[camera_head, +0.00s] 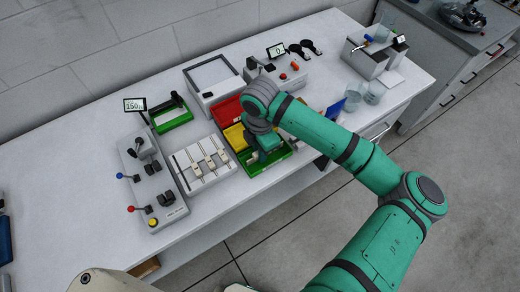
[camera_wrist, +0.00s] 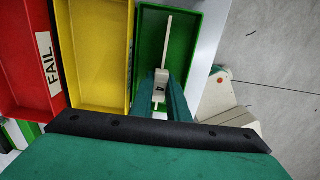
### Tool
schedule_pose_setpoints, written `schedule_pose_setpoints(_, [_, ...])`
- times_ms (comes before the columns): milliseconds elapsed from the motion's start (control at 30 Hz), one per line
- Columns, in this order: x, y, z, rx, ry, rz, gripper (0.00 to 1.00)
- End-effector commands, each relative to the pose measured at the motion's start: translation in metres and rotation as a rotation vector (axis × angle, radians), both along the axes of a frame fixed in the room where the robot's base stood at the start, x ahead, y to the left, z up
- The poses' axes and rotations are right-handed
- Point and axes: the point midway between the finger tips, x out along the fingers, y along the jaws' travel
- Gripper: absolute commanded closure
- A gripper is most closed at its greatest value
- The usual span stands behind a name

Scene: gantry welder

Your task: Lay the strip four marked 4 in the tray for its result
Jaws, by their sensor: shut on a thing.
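My gripper (camera_wrist: 160,98) is shut on strip four (camera_wrist: 161,76), a thin pale strip with a block marked 4. The yellow tray (camera_wrist: 99,45) is left of the green one, and the red tray (camera_wrist: 20,60) with a FAIL label is further left. In the head view, my gripper (camera_head: 268,146) is over the green tray (camera_head: 283,154), and the arm hides the strip. The yellow tray (camera_head: 235,136) and red tray (camera_head: 228,109) show behind it.
A white rack (camera_head: 219,177) with several strips stands left of the trays. Further left is a grey lever unit (camera_head: 165,205). A small display (camera_head: 135,105) and a green-based device (camera_head: 172,118) stand behind. Glass beakers (camera_head: 361,96) stand at the right.

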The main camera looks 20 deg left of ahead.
Motion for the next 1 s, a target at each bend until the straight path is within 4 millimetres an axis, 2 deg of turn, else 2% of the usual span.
schedule_pose_setpoints(33, [0.0, 0.0, 0.0, 0.0, 0.0, 0.0, 1.0])
schedule_pose_setpoints(67, [0.0, 0.0, 0.0, 0.0, 0.0, 0.0, 0.83])
schedule_pose_setpoints(133, [0.0, 0.0, 0.0, 0.0, 0.0, 0.0, 0.67])
schedule_pose_setpoints(433, [0.001, -0.002, 0.001, -0.001, -0.001, -0.003, 0.67])
schedule_pose_setpoints(567, [0.001, -0.002, 0.008, -0.001, -0.003, -0.003, 0.67])
schedule_pose_setpoints(767, [0.001, -0.002, 0.041, 0.0, -0.003, -0.003, 0.67])
schedule_pose_setpoints(1000, [0.001, -0.001, 0.091, 0.002, -0.003, -0.002, 0.67])
